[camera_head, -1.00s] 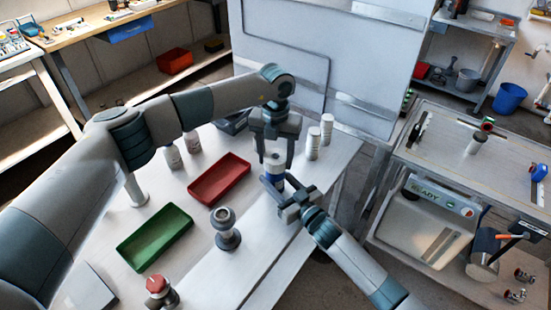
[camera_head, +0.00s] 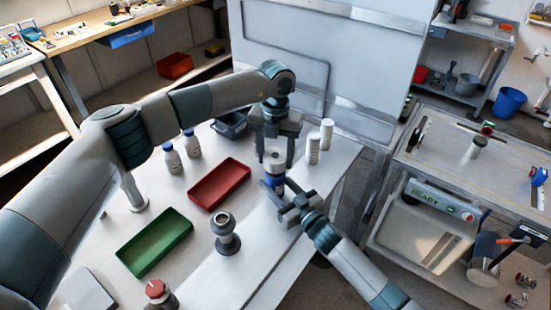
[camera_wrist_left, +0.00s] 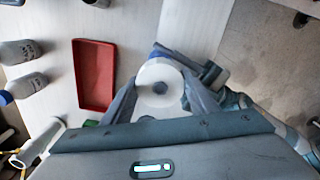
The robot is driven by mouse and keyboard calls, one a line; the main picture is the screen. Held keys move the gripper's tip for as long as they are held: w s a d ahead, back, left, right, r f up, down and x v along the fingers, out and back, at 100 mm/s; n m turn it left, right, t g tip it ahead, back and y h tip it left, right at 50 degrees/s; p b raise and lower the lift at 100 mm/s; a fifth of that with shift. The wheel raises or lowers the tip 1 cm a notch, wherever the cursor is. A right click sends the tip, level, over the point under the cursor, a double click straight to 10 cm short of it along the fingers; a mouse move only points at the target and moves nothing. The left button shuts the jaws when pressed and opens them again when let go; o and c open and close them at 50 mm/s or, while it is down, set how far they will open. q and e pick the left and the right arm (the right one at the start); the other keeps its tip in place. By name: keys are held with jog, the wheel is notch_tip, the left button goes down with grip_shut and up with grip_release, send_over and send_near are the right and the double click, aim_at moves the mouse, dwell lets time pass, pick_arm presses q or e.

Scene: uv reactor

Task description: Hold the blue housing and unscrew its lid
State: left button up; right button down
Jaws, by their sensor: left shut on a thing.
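The blue housing (camera_head: 276,182) stands upright near the right edge of the white table, with its white lid (camera_head: 275,159) on top. My left gripper (camera_head: 275,156) comes down from above and is shut on the lid. The wrist view shows the round white lid (camera_wrist_left: 159,84) between the left fingers. My right gripper (camera_head: 278,188) is low at the housing, its fingers beside the blue body. The housing is mostly hidden by the fingers and lid, so I cannot tell whether the right fingers grip it.
A red tray (camera_head: 220,184), a green tray (camera_head: 155,242) and a grey flanged fitting (camera_head: 226,232) lie left of the housing. Two blue-capped bottles (camera_head: 182,152) stand behind the red tray. White containers (camera_head: 320,142) stand close to the right of my left gripper.

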pick_arm(q)
jog(key=shift+r, duration=1.5)
pick_arm(e)
jog(key=c, duration=0.9)
grip_release()
pick_arm(q)
notch_tip(320, 180, down, 2)
jog(key=shift+f+b, duration=0.2)
jog(key=shift+b, duration=1.05)
pick_arm(e)
jog(key=v, duration=1)
jog(key=shift+s+d+f, duration=0.15)
jog(key=shift+s+d, duration=0.05)
jog(key=shift+s, duration=0.05)
pick_arm(q)
jog(key=shift+f, duration=0.1)
pick_arm(e)
jog(key=shift+s+d, duration=0.4)
jog(key=shift+s, duration=0.15)
